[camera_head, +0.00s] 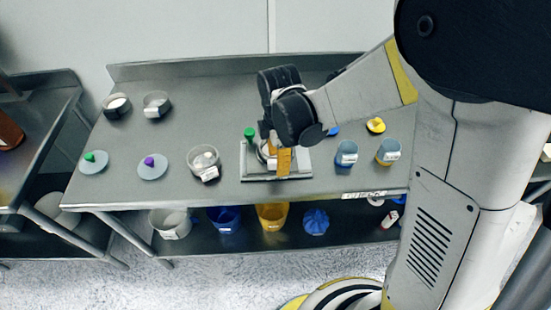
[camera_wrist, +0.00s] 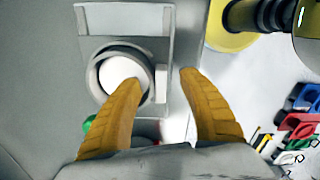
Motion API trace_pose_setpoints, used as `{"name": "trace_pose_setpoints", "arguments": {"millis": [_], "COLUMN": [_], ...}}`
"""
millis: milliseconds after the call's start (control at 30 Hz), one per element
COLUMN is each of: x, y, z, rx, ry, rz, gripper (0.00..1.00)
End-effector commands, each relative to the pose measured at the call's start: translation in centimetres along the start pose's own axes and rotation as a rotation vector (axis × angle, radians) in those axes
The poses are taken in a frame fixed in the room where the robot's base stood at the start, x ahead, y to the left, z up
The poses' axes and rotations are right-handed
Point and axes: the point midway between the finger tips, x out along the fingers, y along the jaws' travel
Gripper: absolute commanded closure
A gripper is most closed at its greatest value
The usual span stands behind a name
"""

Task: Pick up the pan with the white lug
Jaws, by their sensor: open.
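A round grey pan (camera_wrist: 98,86) with pale contents shows in the wrist view, set on a grey stand (camera_wrist: 125,18). A white lug (camera_wrist: 161,84) sticks out at its right side. My gripper (camera_wrist: 160,80) is open, its two orange fingers spread with the lug between their tips. The left fingertip overlaps the pan's rim in the picture; I cannot tell whether it touches. In the head view my gripper (camera_head: 283,172) is over the stand (camera_head: 247,170) on the table, and my arm hides most of the pan there.
A green knob (camera_head: 249,133) stands at the stand's left. Another pan (camera_head: 203,158) with a white tab is left of it. Two dark pans (camera_head: 116,106) (camera_head: 156,105) are at the back left.

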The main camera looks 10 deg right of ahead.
Motion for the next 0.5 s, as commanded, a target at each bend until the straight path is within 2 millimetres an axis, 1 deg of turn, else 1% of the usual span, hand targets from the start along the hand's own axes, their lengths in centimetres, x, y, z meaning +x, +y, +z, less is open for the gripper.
{"name": "trace_pose_setpoints", "arguments": {"millis": [33,67,267,300,367,400,433,500], "x": [0.82,0.97,0.87,0.86,0.86,0.86,0.86,0.86], "y": [0.02,0.01,-0.01,-0.01,-0.01,-0.01,0.00,0.00], "z": [0.01,0.01,0.02,0.02,0.02,0.02,0.02,0.02], "rx": [0.000,0.000,0.000,0.000,0.001,0.001,0.001,0.001], "ry": [0.000,0.000,0.000,0.000,0.000,0.000,0.000,0.000], "rz": [0.000,0.000,0.000,0.000,0.000,0.000,0.000,0.000], "gripper": [0.52,0.52,0.52,0.59,0.78,0.90,0.99,1.00]}}
